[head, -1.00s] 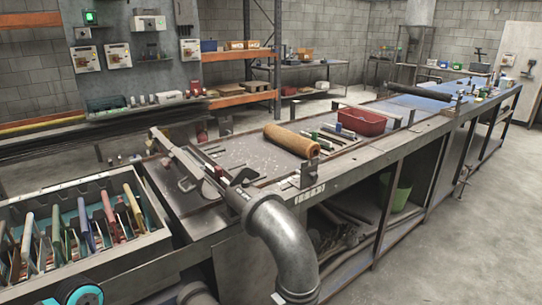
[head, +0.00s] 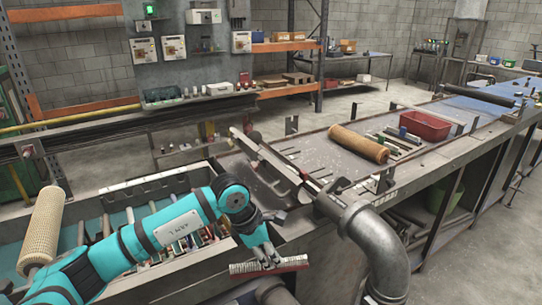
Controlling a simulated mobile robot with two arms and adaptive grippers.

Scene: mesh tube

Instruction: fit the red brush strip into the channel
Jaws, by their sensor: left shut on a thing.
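My left gripper (head: 264,258) is shut on the red brush strip (head: 292,262), a short bar that lies nearly level across the fingers. The gripper holds it in front of the rack's right end, near the base of the grey pipe elbow. The fingers hide the strip's middle. A metal bed with narrow slots (head: 268,178) and a long slanted bar (head: 262,150) lies beyond the gripper, apart from the strip. I cannot tell which groove is the channel. My right gripper is out of view.
The rack (head: 150,186) with several coloured strips is partly behind my left arm. The grey pipe elbow (head: 372,235) stands right of the gripper. A tan mesh roll (head: 358,143) and a red bin (head: 425,126) are on the bench. A pale mesh tube (head: 43,228) stands at left.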

